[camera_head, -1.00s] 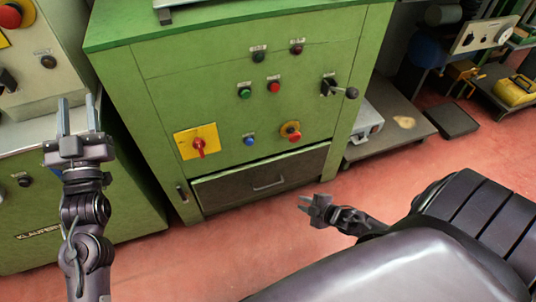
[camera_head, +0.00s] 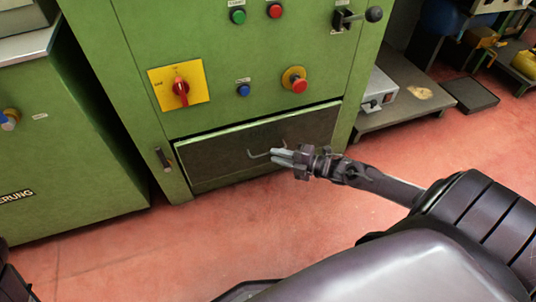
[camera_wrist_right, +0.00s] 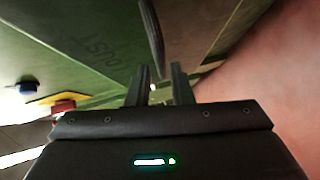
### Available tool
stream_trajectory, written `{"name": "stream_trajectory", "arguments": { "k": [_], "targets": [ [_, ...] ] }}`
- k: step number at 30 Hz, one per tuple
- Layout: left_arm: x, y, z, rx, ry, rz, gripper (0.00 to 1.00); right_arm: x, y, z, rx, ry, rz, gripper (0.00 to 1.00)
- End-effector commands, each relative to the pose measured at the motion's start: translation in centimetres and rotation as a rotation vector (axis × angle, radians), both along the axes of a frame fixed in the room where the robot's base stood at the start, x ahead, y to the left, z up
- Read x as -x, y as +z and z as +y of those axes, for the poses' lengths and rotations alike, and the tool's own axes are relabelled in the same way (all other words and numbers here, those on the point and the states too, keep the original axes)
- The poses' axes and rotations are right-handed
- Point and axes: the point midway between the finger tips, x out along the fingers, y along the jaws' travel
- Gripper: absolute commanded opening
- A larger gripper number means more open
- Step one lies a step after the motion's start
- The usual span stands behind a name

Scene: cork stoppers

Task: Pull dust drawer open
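The dust drawer (camera_head: 215,158) is a dark front low in the green cabinet, and it looks closed. Its thin handle (camera_head: 257,155) is partly hidden behind my right gripper (camera_head: 274,156). In the right wrist view the drawer front (camera_wrist_right: 75,60) bears the word DUST. The handle (camera_wrist_right: 151,30) shows there as a dark curved bar just beyond the fingertips of my right gripper (camera_wrist_right: 160,70), roughly in line with the gap. The fingers are apart, with nothing held between them. I cannot tell whether they touch the handle. My left gripper is out of view.
Above the drawer are a red switch on a yellow plate (camera_head: 193,85), a blue button (camera_head: 243,90) and a red knob (camera_head: 299,85). A low grey platform (camera_head: 398,105) stands to the right. Open red floor (camera_head: 240,225) lies before the cabinet.

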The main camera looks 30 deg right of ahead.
Motion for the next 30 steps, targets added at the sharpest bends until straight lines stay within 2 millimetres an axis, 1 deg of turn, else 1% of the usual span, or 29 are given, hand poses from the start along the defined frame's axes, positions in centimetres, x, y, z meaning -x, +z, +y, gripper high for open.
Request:
{"name": "stream_trajectory", "arguments": {
  "k": [1, 3, 8, 12, 18, 19, 23, 30],
  "targets": [
    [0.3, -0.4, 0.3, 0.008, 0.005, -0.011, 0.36, -0.8, -0.5, 0.5, -0.001, 0.000, -0.004, 0.20],
    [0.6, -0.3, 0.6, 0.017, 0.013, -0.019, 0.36, -1.7, -0.7, 1.0, -0.001, 0.000, -0.002, 0.20],
    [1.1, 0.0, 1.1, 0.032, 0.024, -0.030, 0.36, -3.1, -0.8, 1.9, 0.000, -0.001, -0.001, 0.20],
    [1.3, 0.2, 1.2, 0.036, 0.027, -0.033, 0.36, -3.5, -0.8, 2.2, 0.000, -0.001, 0.002, 0.20],
    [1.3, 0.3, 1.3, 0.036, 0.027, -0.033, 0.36, -3.5, -0.7, 2.2, 0.000, -0.001, 0.003, 0.20],
    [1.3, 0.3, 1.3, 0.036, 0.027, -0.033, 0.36, -3.5, -0.7, 2.2, 0.000, -0.001, 0.003, 0.17],
    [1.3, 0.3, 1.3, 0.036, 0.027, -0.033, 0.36, -3.5, -0.7, 2.2, 0.000, -0.001, 0.003, 0.00],
    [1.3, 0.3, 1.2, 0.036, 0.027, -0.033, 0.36, -3.4, -0.7, 2.2, 0.000, -0.002, 0.003, 0.00]
  ]
}}
